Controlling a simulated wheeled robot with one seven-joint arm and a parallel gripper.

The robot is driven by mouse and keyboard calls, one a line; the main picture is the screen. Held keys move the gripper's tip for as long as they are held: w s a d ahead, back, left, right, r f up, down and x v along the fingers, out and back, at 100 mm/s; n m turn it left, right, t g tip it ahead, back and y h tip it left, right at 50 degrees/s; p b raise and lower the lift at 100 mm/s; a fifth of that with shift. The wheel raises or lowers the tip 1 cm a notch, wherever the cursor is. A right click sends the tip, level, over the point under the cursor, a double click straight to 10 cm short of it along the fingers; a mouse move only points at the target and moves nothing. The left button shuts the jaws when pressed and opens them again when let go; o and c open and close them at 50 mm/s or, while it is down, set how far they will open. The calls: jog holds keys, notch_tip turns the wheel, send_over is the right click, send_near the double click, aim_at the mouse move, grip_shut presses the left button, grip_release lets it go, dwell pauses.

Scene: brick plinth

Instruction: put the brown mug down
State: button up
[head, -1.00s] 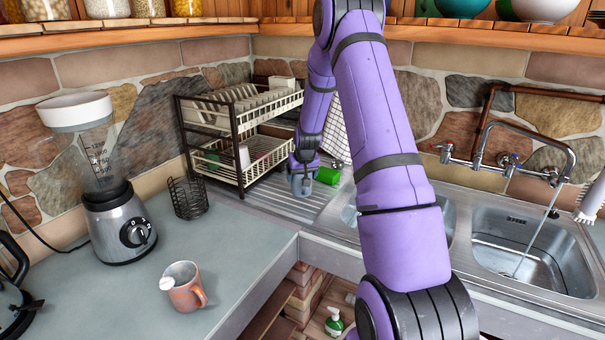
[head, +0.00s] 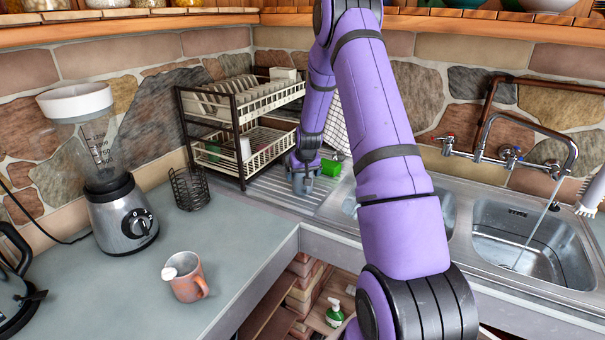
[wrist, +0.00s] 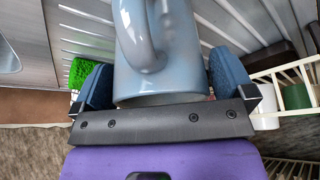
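A blue-grey mug (wrist: 178,70) sits between the two blue fingers of my gripper (wrist: 162,64) in the wrist view, with its handle toward the camera. The fingers touch or nearly touch both sides, and they look closed on it. In the head view my gripper (head: 303,178) points down over the ribbed drainboard (head: 283,193). I cannot tell whether the mug touches the drainboard. A terracotta-brown mug (head: 188,281) stands upright on the left counter, apart from my gripper, with something pale at its rim.
A dish rack (head: 243,115) stands behind and left of my gripper. A green object (head: 331,168) lies just right of it. A black wire basket (head: 188,190) and a blender (head: 122,215) stand on the counter. The sinks (head: 520,240) are at right, with water running.

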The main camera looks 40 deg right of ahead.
jog(key=shift+r, duration=0.1)
jog(key=v, duration=1.2)
jog(key=s+a+r+n, duration=0.1)
jog(key=s+a+r, duration=0.5)
jog(key=a+r, duration=0.3)
jog(key=s+a+r+n, duration=0.2)
jog(key=s+a+r, duration=0.3)
jog(key=a+r, duration=0.4)
jog(key=s+a+r, duration=0.1)
jog(key=s+a, duration=0.3)
jog(key=s, duration=0.3)
jog(key=s+a+r+n+y, duration=0.1)
jog(key=s+a+r, duration=0.1)
jog(key=s, duration=0.5)
jog(key=s+a+r+n+t+y, duration=0.1)
jog(key=s+a, duration=0.4)
jog(key=s, duration=0.3)
jog(key=shift+a+r, duration=0.25)
jog(key=shift+a, duration=0.15)
